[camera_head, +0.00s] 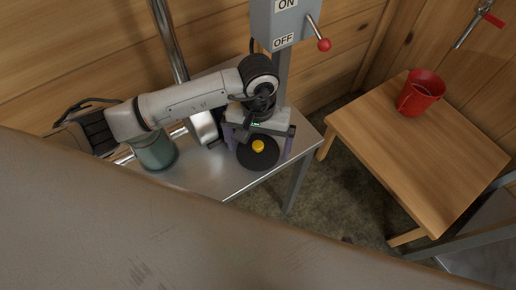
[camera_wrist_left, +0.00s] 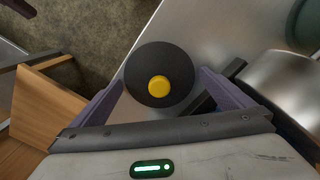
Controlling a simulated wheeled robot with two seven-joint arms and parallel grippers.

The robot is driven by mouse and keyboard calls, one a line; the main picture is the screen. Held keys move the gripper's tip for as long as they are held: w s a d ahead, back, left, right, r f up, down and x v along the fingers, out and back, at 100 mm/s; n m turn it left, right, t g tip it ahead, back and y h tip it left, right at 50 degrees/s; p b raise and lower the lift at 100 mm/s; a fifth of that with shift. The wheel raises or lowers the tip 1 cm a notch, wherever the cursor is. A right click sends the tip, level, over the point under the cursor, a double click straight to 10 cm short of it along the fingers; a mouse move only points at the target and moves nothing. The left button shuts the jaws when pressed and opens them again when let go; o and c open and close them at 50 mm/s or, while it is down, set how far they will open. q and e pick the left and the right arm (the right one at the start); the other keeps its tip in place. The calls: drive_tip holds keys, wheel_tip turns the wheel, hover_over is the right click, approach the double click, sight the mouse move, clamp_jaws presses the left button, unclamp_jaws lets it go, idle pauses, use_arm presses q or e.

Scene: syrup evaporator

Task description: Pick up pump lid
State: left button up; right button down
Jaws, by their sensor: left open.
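The pump lid (camera_head: 259,158) is a round black disc with a yellow knob in its middle, on the metal table in the head view. In the left wrist view the lid (camera_wrist_left: 140,80) lies ahead of the fingers, with its yellow knob facing the camera. My left gripper (camera_head: 262,148) is over the lid, pointing down. It also shows in the left wrist view (camera_wrist_left: 160,98), open, with its purple fingers on either side of the lid. Whether the fingers touch the lid's edge I cannot tell. My right gripper is not in view.
The metal table (camera_head: 205,172) carries a green cylindrical pump body (camera_head: 155,152) at left. A grey ON/OFF switch box (camera_head: 280,22) with a red-knobbed lever stands behind my gripper. A red mug (camera_head: 420,92) sits on a wooden table (camera_head: 425,150) at right.

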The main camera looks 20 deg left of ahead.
use_arm(q)
drive_tip(key=c, duration=0.9)
drive_tip(key=shift+c, duration=0.4)
drive_tip(key=shift+d+r, duration=0.1)
drive_tip(key=shift+r, duration=0.05)
